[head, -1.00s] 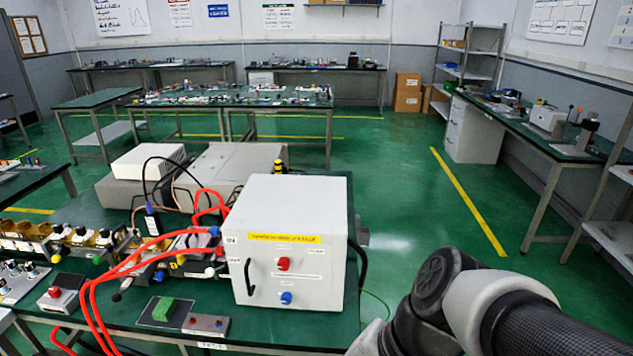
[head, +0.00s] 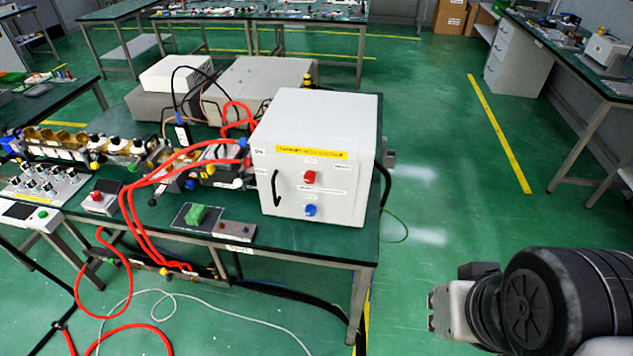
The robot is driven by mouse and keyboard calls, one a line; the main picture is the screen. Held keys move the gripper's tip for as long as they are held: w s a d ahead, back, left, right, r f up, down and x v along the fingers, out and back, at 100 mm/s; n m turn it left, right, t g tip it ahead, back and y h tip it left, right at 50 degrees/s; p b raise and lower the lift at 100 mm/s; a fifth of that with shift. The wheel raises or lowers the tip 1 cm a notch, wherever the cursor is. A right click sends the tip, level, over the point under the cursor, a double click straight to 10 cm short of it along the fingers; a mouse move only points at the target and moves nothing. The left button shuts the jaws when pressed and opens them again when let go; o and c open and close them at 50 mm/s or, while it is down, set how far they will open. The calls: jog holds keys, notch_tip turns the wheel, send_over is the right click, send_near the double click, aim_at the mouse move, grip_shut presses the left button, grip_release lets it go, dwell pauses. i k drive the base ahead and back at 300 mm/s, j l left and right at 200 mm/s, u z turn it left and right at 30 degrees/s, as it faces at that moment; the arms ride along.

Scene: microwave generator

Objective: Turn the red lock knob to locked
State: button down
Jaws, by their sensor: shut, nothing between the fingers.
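The red lock knob (head: 310,177) is on the front face of a white box (head: 350,206), below a yellow label strip. Its pointer position is too small to read. A blue knob (head: 311,210) sits below it on the same face. My gripper (head: 436,311) is at the lower right over the green floor, at the left end of my arm. It looks shut and empty. It is well apart from the box, to the right of and below the red knob in the picture.
The box stands at the right end of a green bench (head: 330,245). A black handle (head: 277,188) is on its front left, and red cables (head: 135,200) run out at its left. Floor to the right is clear.

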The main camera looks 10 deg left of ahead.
aim_at(310, 177)
jog(key=i+l+u, duration=0.1)
jog(key=i+l, duration=0.35)
jog(key=u, duration=1.5)
